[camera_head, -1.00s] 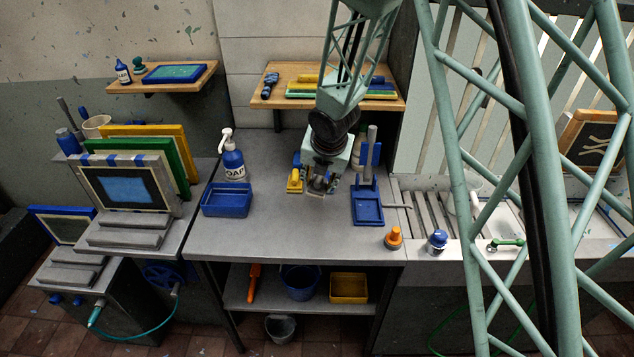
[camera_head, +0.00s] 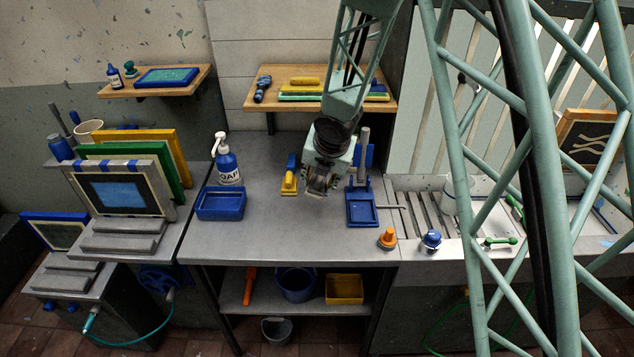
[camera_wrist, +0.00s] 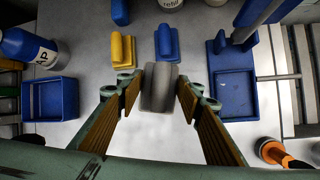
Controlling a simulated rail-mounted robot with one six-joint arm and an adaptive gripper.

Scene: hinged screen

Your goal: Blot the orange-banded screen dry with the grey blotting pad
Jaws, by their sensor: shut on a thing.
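The grey blotting pad (camera_wrist: 160,88) is between my gripper's fingers in the wrist view, seen end-on and held above the grey bench. My gripper (camera_head: 322,186) is shut on it over the middle of the bench. The pad is mostly hidden by the gripper in the head view. An orange-framed screen (camera_head: 592,138) with a dark mesh and pale crossed marks leans above the sink at far right, partly behind a green lattice; whether it bears the orange band is not clear. My gripper is well to its left, apart from it.
A yellow-handled tool (camera_head: 289,182) lies just left of my gripper. The blue tray with a stand (camera_head: 361,208) is close on the right. A soap bottle (camera_head: 228,166), a blue bin (camera_head: 221,203) and a blue-banded screen (camera_head: 122,192) are left.

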